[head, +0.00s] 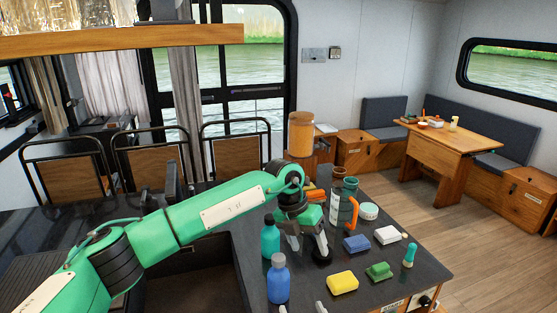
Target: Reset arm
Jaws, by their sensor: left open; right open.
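My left arm, green, reaches in from the left over the dark counter (347,285). My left gripper (308,247) is open above the counter, with its fingers pointing down. It hangs between the teal bottle (270,238) and the blue sponge (356,243). I see nothing between its fingers.
A sink (190,290) lies left. Chairs stand behind. The floor right is clear.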

